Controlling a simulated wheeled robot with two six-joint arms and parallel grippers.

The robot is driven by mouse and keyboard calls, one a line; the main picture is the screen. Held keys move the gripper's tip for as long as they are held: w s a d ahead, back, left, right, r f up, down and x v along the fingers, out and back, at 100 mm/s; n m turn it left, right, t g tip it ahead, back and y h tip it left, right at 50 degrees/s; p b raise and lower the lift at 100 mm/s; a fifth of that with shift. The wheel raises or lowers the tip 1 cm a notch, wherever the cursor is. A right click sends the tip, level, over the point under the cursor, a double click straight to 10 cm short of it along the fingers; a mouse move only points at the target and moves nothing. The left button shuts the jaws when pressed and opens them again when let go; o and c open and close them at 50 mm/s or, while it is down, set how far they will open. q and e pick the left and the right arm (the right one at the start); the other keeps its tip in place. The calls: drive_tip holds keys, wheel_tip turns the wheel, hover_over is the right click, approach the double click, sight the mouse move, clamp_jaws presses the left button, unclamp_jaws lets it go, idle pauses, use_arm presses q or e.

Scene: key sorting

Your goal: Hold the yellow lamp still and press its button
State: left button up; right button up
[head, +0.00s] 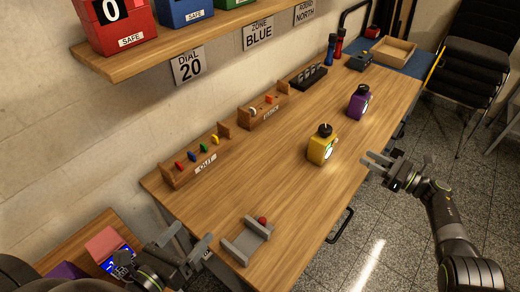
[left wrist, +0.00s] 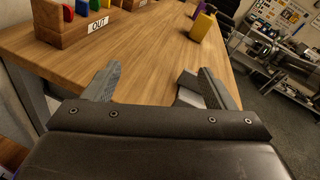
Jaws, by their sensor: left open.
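The yellow lamp (head: 321,150) stands upright near the middle of the table, with a black knob-like top and a pale round patch on its side. It also shows at the top of the left wrist view (left wrist: 202,27), partly cut off. I cannot make out which part is its button. My left gripper (head: 188,241) is open and empty near the table's front left end, well away from the lamp. Its two fingers stand apart in the left wrist view (left wrist: 160,76). My right gripper (head: 368,160) is open and empty, right of the lamp and apart from it, by the table's right edge.
A purple lamp (head: 359,102) stands behind the yellow one. A grey bracket with a red ball (head: 262,221) lies at the near end of the table (head: 270,185). Wooden racks, one marked OUT (head: 205,164), line the wall side. The wood around the yellow lamp is clear.

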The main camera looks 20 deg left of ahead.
use_arm(q)
drive_tip(key=w+a+r+n+y, duration=0.1)
drive_tip(key=w+a+n+y, duration=0.2)
drive_tip(key=w+n, duration=0.3)
drive_tip(key=w+a+r+n+t+y, duration=0.1)
drive_tip(key=w+a+n+y, duration=0.1)
drive_tip(key=w+n+y, duration=0.3)
drive_tip(key=w+a+r+n+y, duration=0.1)
drive_tip(key=w+a+n+y, duration=0.15)
drive_tip(key=w+n, duration=0.5)
drive_tip(key=w+f+n+g, duration=0.1)
drive_tip(key=w+n+g, duration=0.2)
drive_tip(key=w+n, duration=0.35)
wheel_tip(320, 180, up, 13)
drive_tip(key=n+g+h, duration=0.5)
drive_tip(key=g+h, duration=0.4)
drive_tip(key=g, duration=0.1)
hover_over(322, 135)
drive_tip(key=s+a, duration=0.2)
drive_tip(key=s, duration=0.3)
drive_tip(key=x, duration=1.7)
drive_tip(key=shift+w, duration=0.35)
